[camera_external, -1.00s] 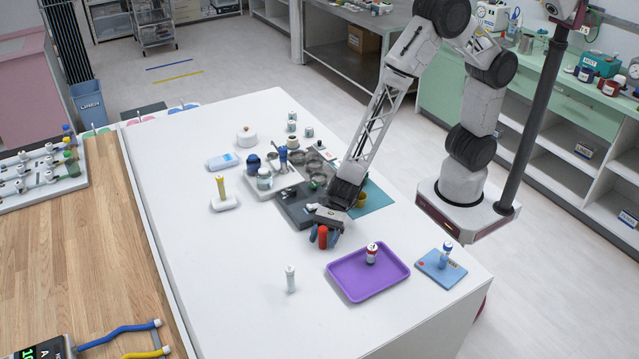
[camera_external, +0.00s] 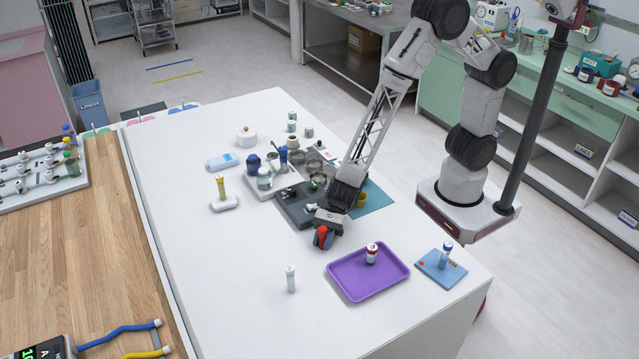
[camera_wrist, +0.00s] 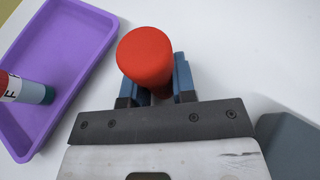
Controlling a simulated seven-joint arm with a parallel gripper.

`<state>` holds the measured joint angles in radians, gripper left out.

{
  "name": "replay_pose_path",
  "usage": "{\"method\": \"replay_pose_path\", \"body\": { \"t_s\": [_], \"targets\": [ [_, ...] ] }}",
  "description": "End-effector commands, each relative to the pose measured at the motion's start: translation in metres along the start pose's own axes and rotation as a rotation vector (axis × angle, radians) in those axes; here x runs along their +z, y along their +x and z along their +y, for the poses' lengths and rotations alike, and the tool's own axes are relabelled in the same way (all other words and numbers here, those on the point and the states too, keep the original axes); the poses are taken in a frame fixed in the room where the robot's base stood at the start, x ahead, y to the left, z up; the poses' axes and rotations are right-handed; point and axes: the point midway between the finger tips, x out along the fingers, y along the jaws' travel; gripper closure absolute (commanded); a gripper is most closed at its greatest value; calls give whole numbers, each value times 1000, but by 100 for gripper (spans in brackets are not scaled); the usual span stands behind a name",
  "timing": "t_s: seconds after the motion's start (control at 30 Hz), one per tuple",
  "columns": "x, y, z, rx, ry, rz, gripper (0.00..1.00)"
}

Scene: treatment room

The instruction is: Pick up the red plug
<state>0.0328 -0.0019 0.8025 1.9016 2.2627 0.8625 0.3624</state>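The red plug (camera_wrist: 146,56) stands between the blue fingers of my gripper (camera_wrist: 156,84) in the wrist view, its rounded red top facing the camera. The fingers are drawn in against its sides, and the plug hides part of the left one. In the external view the red plug (camera_external: 321,236) shows at the end of my gripper (camera_external: 324,242), low over the white table in front of the dark grey block. Its lower part is hidden, so I cannot tell whether it touches the table.
A purple tray (camera_external: 345,283) with a red-and-white cylinder (camera_external: 371,254) lies close to the right. A blue board (camera_external: 432,275) with a bottle is further right. A white vial (camera_external: 290,279) stands in front. The dark grey block (camera_external: 290,205) is behind. The table's front left is clear.

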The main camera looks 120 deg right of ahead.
Motion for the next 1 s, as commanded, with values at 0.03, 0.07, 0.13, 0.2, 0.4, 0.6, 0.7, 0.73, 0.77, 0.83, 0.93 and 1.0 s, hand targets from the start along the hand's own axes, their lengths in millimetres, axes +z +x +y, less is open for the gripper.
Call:
{"method": "replay_pose_path", "body": {
  "t_s": [0.03,0.07,0.13,0.2,0.4,0.6,0.7,0.73,0.77,0.83,0.93,1.0],
  "targets": [
    [0,0,0,0,0,0,92],
    [0,0,0,0,0,0,96],
    [0,0,0,0,0,0,97],
    [0,0,0,0,0,0,97],
    [1,0,0,0,0,0,98],
    [9,-4,0,0,-1,-1,98],
    [18,-7,0,-1,-1,-1,98],
    [21,-8,0,-1,-1,-1,98],
    [24,-10,0,-1,-2,-1,98],
    [34,-14,0,0,-2,-2,98],
    [49,-20,0,-1,-2,-3,98],
    [58,-24,0,0,-2,-1,98]
  ]
}}
